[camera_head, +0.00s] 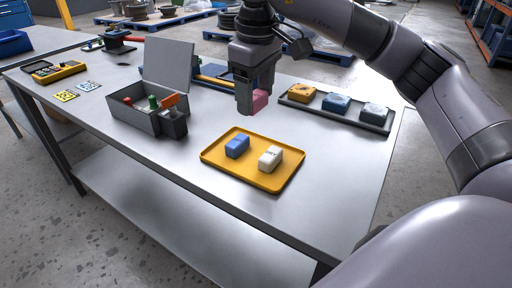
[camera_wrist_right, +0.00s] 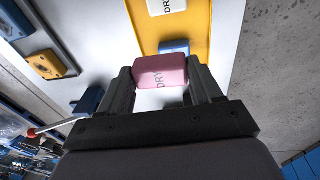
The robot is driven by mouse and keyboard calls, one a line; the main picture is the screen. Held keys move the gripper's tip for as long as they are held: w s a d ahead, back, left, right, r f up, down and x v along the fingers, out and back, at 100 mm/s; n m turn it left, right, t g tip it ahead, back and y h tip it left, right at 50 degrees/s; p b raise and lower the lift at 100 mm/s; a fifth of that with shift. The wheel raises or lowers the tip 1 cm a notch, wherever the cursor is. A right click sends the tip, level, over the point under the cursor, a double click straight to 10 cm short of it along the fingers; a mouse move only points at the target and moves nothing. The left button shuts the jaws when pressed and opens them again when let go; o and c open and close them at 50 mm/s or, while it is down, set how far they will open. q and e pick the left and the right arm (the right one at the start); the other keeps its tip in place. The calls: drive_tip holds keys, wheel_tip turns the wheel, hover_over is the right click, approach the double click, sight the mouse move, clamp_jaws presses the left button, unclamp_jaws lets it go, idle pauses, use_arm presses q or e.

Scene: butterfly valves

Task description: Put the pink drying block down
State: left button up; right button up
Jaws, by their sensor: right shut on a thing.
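The pink drying block (camera_head: 260,101) is between the fingers of my right gripper (camera_head: 249,104), which is shut on it. In the right wrist view the pink block (camera_wrist_right: 158,72), marked "DRY", is clamped between both fingers. In the head view it appears over bare table, behind the yellow tray (camera_head: 222,169) and left of the dark tray (camera_head: 345,116). I cannot tell exactly how high it is. The yellow tray holds a blue block (camera_head: 237,146) and a white block (camera_head: 271,158). My left gripper is not in view.
The dark tray holds a yellow-orange block (camera_head: 302,94), a blue block (camera_head: 336,104) and a grey-blue block (camera_head: 373,113). A grey open-lidded box (camera_head: 131,117) with valve parts stands to the left. A yellow meter case (camera_head: 54,71) lies at far left. Bare table surrounds the yellow tray.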

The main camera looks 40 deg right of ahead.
sight(255, 154)
wheel_tip(255, 154, down, 11)
drive_tip(key=shift+f+b, duration=0.15)
drive_tip(key=shift+b, duration=0.3)
drive_tip(key=shift+f, duration=0.15)
drive_tip(key=o, duration=1.1)
drive_tip(key=shift+o, duration=0.2)
